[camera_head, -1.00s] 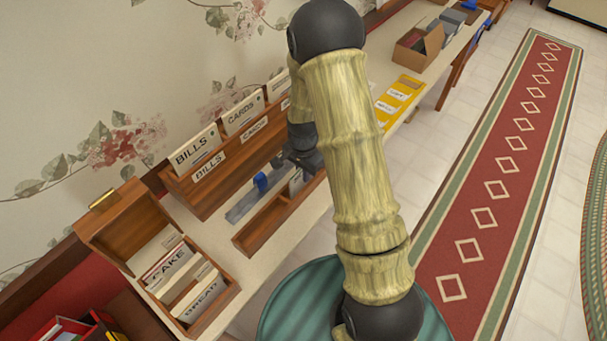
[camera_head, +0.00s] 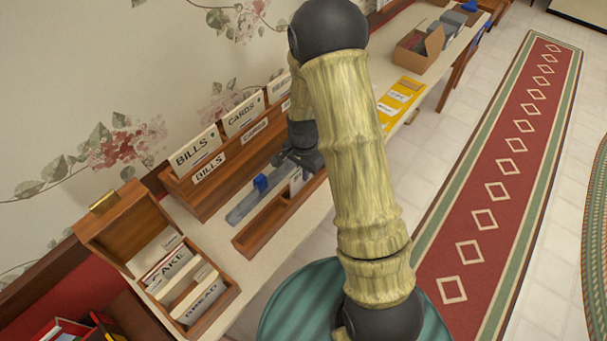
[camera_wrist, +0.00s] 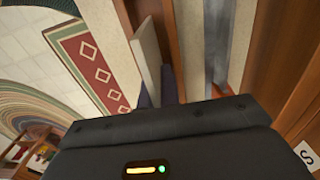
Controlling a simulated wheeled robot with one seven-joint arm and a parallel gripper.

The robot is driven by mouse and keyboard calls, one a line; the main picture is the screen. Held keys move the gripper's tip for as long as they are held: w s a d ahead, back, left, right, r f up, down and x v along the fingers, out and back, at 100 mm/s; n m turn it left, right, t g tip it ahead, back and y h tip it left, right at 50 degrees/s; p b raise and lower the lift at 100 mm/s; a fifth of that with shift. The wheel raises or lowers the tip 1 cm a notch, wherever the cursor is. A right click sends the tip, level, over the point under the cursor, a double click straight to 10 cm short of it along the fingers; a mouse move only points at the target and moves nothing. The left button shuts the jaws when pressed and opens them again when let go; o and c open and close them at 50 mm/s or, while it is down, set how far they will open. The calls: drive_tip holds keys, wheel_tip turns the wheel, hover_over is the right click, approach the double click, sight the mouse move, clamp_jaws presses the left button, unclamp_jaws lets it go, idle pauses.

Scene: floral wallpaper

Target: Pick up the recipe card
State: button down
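A pale card (camera_wrist: 147,45) stands on edge in a narrow wooden tray (camera_head: 262,228) on the counter. A small part of this card (camera_head: 297,181) shows just below my gripper (camera_head: 292,160) in the head view. In the wrist view my dark fingertips (camera_wrist: 157,88) are close together at the card's near end. I cannot tell if they press on it. A wooden recipe box (camera_head: 222,292) with an open lid stands at the front left, holding cards marked CAKE (camera_head: 167,270) and BREAD (camera_head: 201,300).
A wooden sorter (camera_head: 200,200) with BILLS and CARDS dividers stands along the wall. A grey strip with a blue block (camera_head: 261,183) lies between sorter and tray.

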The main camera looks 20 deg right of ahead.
wheel_tip(320, 180, up, 9)
drive_tip(key=shift+f+b, duration=0.1)
drive_tip(key=shift+b, duration=0.25)
idle(0.5)
